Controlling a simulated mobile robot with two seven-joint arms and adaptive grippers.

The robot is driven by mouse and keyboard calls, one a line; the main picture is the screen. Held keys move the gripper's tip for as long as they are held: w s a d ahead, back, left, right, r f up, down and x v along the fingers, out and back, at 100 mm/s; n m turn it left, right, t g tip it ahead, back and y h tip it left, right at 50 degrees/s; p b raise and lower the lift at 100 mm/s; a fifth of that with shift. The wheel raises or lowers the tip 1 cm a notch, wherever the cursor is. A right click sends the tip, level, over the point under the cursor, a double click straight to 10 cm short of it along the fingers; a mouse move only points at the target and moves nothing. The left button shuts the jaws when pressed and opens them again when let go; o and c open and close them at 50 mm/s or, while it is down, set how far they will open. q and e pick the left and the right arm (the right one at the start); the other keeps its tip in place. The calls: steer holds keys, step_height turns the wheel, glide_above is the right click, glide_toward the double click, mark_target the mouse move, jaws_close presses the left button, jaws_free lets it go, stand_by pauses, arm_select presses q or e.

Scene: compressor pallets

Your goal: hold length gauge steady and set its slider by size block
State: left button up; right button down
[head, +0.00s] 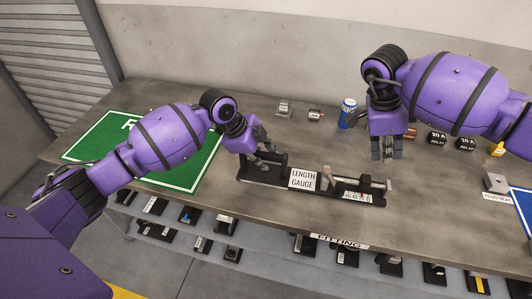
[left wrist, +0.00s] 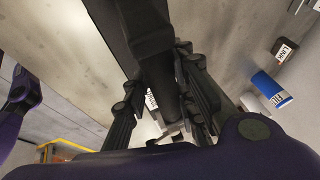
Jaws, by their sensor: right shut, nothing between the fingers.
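The length gauge (head: 303,180) is a long black base with a white "LENGTH GAUGE" label, lying near the front of the bench. A pale upright piece and small coloured marks are at its right part; which piece is the slider (head: 365,181) is hard to tell. My left gripper (head: 262,158) is at the gauge's left end. In the left wrist view its fingers (left wrist: 160,90) close on both sides of a dark upright part of the gauge. My right gripper (head: 387,153) points down, shut and empty, above the bench behind the gauge's right end. I cannot identify the size block for sure.
A grey block (head: 284,107), a block labelled LINK (head: 315,114) and a blue can (head: 348,113) stand behind. Relay blocks (head: 437,138) and a grey plug seat (head: 495,183) are at right. A green mat (head: 190,175) is at left. Shelves with parts lie below the front edge.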

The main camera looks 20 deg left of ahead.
arm_select(q)
steer(key=shift+o, duration=1.4)
steer(key=shift+f, duration=0.15)
steer(key=shift+r, duration=0.25)
